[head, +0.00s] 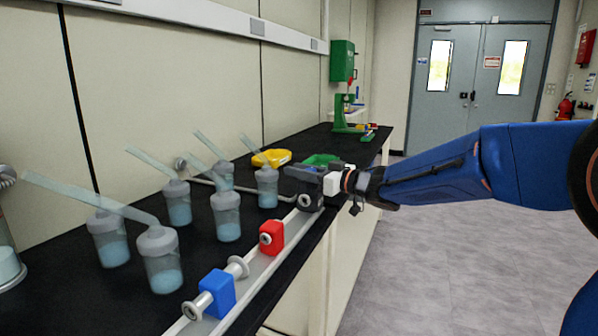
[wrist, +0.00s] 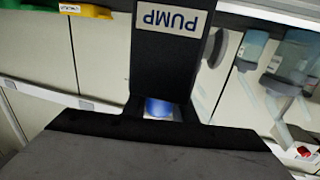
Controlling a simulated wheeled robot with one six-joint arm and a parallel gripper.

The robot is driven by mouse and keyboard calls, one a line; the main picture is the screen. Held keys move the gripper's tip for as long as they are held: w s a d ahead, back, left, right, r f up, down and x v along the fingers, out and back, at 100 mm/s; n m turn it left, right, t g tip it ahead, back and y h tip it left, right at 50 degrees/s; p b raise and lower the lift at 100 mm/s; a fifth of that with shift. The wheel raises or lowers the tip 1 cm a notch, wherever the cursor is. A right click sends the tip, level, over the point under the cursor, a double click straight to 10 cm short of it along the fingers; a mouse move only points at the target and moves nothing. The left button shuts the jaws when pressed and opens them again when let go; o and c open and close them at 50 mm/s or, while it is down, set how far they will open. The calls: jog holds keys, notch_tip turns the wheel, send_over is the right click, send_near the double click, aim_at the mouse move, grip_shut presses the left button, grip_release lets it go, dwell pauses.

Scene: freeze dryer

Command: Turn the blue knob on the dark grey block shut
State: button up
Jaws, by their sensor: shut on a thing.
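The dark grey block (wrist: 165,50) fills the upper middle of the wrist view, with a PUMP label that reads upside down. Below it the blue knob (wrist: 158,108) shows as a small blue patch between the jaws of my gripper (wrist: 158,116). My gripper is shut on the knob, and its dark body covers most of it. In the head view the dark grey block (head: 309,198) sits at the far end of the metal rail, with my gripper (head: 322,178) against it. The knob is hidden there, and its turn angle cannot be told.
A red block (head: 271,237) and a blue block (head: 218,292) sit nearer on the rail (head: 290,238). Several flasks with angled tubes (head: 228,216) stand left on the black bench. A yellow tray (head: 271,158) and a green tray (head: 320,159) lie behind. The floor at right is clear.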

jog(key=shift+n+g+y, duration=0.3)
jog(key=shift+n+g, duration=0.1)
jog(key=shift+g, duration=0.1)
jog(key=s+n+g, duration=0.1)
jog(key=n+g, duration=0.2)
jog(key=g, duration=0.2)
jog(key=s+n+g, duration=0.1)
jog(key=n+g, duration=0.2)
jog(key=g, duration=0.2)
jog(key=s+n+g, duration=0.1)
jog(key=n+g, duration=0.2)
jog(key=g, duration=0.2)
jog(key=shift+s+a+n+y, duration=0.15)
jog(key=shift+n+y, duration=0.15)
jog(key=shift+n, duration=0.1)
jog(key=shift+s+d+n+g+h, duration=0.2)
jog(key=shift+n+g+h, duration=0.3)
jog(key=shift+n+g, duration=0.35)
jog(key=shift+s+d+n+g+h, duration=0.1)
jog(key=shift+s+n+g+h, duration=0.15)
jog(key=shift+n+g+h, duration=0.55)
jog(key=shift+g, duration=0.35)
jog(key=o, duration=1)
jog(key=shift+o, duration=0.2)
jog(key=shift+d, duration=0.1)
